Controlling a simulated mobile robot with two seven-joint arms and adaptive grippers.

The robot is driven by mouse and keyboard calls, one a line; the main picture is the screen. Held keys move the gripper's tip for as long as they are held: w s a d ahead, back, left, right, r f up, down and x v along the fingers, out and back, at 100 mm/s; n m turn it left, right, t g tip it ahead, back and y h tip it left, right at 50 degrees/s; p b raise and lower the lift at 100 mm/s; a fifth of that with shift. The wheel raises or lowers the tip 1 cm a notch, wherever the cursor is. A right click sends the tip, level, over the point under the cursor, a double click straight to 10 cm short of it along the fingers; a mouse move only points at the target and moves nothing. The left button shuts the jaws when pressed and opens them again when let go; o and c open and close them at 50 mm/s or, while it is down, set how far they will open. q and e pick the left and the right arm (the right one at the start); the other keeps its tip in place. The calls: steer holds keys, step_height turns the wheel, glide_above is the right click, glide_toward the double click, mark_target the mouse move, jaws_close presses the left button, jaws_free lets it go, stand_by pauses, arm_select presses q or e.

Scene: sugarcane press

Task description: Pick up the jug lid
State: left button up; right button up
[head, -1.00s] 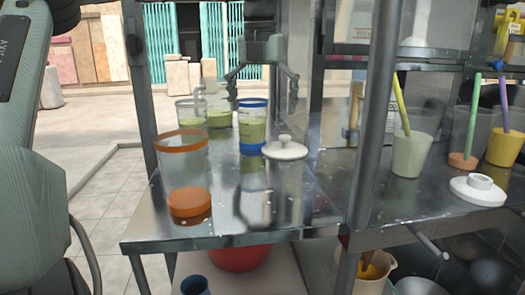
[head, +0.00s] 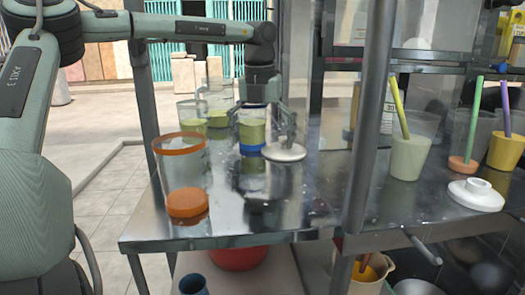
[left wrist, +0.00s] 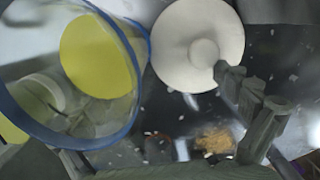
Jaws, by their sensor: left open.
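A white round lid with a knob (head: 284,152) lies on the metal table, just right of a clear cup with a blue band (head: 252,132) and green contents. My left gripper (head: 264,122) is open above them, with one finger close to the lid's knob. In the left wrist view the lid (left wrist: 185,40) shows whole, with one finger tip right beside its knob; the blue-rimmed cup (left wrist: 135,95) fills the left side. The other finger is not clear there. Nothing is held. A second white lid-like piece (head: 476,196) lies at the right. My right gripper is not in view.
A clear container with an orange rim (head: 180,140) stands at the left, with an orange disc (head: 187,202) at its base. More cups with green contents (head: 190,115) stand behind. A metal post (head: 370,130) rises right of the lid. The front middle of the table is clear.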

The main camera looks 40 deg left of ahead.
arm_select(q)
steer(key=c, duration=1.4)
steer(key=shift+s+f, duration=0.15)
jaws_close()
